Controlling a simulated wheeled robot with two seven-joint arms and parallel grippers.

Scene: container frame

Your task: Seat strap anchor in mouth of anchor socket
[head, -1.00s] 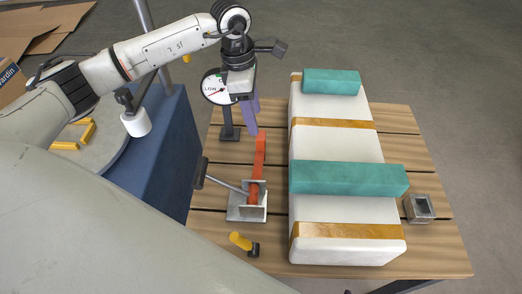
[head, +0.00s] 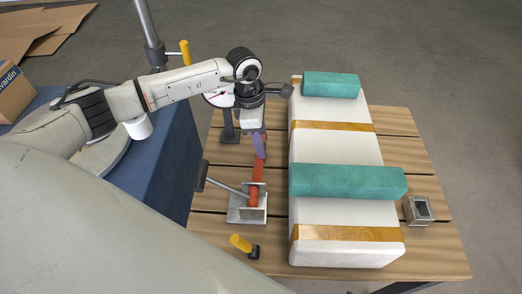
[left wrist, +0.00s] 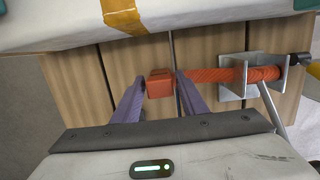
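The strap anchor appears to be the red block (left wrist: 160,83) at the free end of the red strap (left wrist: 216,75); in the head view the strap (head: 257,178) runs out of a metal ratchet bracket (head: 247,208). My left gripper (head: 260,150) points down over the strap's far end. In the left wrist view its purple fingers (left wrist: 160,92) stand on both sides of the red block, with a slight gap seeming to remain. The anchor socket, a grey square metal box (head: 418,210) with a dark mouth, sits on the slatted deck's right side. My right gripper is out of view.
A long white load (head: 345,210) with two teal blocks (head: 350,180) and orange bands lies between strap and socket. A yellow-handled item (head: 240,243) lies in front of the bracket.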

